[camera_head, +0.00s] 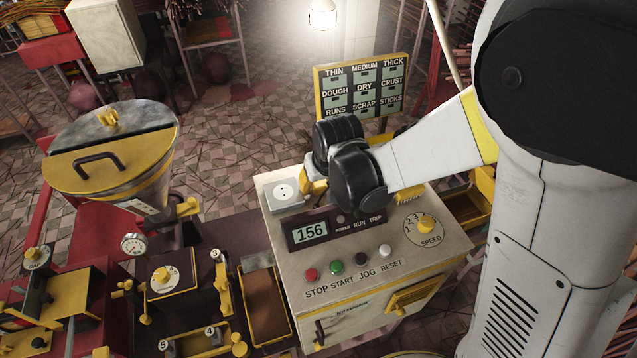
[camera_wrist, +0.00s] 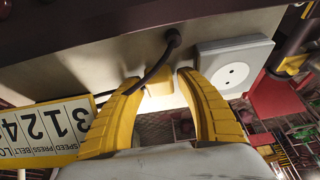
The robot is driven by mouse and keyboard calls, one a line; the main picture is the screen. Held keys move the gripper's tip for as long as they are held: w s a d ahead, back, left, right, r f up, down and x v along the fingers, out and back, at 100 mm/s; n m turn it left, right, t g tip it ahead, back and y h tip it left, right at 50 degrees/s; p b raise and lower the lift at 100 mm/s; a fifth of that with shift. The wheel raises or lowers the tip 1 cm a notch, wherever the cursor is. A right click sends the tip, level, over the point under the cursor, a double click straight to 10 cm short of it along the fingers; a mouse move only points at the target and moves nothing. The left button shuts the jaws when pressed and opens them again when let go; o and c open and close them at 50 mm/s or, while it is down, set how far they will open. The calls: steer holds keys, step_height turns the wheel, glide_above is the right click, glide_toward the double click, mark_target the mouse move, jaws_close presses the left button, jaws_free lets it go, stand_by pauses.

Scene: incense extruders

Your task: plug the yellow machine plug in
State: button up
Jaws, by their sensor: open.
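The yellow plug (camera_wrist: 160,97) shows in the wrist view as a small yellow block on the pale cabinet top, with a dark cable (camera_wrist: 157,66) running across it. My gripper (camera_wrist: 158,78) is open, its two curved yellow fingers on either side of the plug with gaps showing. I cannot tell whether either finger touches it. The white socket (camera_wrist: 234,72) with a round two-hole face is just right of the fingers. In the head view the socket (camera_head: 285,192) sits on the cabinet's back left corner, left of my gripper (camera_head: 313,186). The plug is hidden there behind my wrist.
The control cabinet (camera_head: 345,285) carries a display, coloured buttons and a speed dial (camera_head: 426,225). A label board (camera_head: 361,88) stands behind it. A yellow-lidded hopper (camera_head: 110,150) and other yellow machine parts stand at left. A numbered card (camera_wrist: 45,130) shows left of my fingers.

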mark_target(319, 183)
steer(key=shift+f, duration=0.1)
steer(key=c, duration=0.9)
steer(key=shift+r, duration=0.65)
jaws_close()
step_height(319, 183, up, 3)
steer(key=shift+f+p, duration=0.1)
steer(key=shift+p, duration=0.45)
steer(key=s+d+r+p, duration=0.2)
steer(key=s+d+r, duration=0.3)
steer(key=d, duration=0.5)
steer(key=shift+v, duration=1.05)
steer(key=shift+a, duration=0.1)
